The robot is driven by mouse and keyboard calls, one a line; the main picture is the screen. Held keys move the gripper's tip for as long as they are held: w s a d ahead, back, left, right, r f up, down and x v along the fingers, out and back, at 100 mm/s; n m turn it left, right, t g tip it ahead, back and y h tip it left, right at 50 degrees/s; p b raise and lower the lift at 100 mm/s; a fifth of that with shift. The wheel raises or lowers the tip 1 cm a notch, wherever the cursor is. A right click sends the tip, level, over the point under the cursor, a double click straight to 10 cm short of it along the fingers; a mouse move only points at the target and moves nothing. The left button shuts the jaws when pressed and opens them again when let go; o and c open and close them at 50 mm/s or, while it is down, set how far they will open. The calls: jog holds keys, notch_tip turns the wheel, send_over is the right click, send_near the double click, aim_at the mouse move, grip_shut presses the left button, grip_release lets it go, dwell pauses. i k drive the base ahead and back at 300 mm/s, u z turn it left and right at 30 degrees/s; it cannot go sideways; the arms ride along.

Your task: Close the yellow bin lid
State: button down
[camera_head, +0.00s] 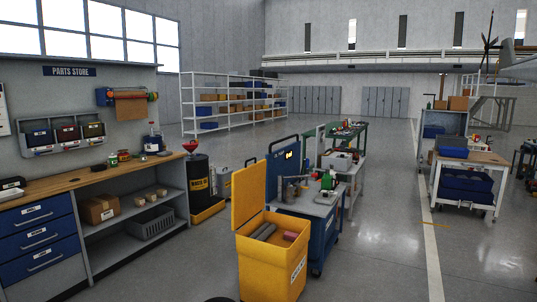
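The yellow bin (265,264) stands on the floor in the lower middle of the head view. Its yellow lid (248,186) is open and stands roughly upright along the bin's left side. Grey rolls (264,231) and a dull pink item (290,236) lie inside near the top. A white label is on the bin's right-hand face. The bottom of the bin is cut off by the frame edge. My gripper is not in view.
A blue cart (322,240) with tools on its grey top stands close behind the bin. A wooden-topped workbench (85,178) runs along the left. A black drum (196,180) stands beyond it. Open floor (385,250) lies to the right.

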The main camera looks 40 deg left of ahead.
aim_at(248, 183)
jog(key=z, duration=0.05)
jog(key=i, duration=1.7)
jog(key=u, duration=0.65)
jog(key=i, duration=1.1)
jog(key=u, duration=1.05)
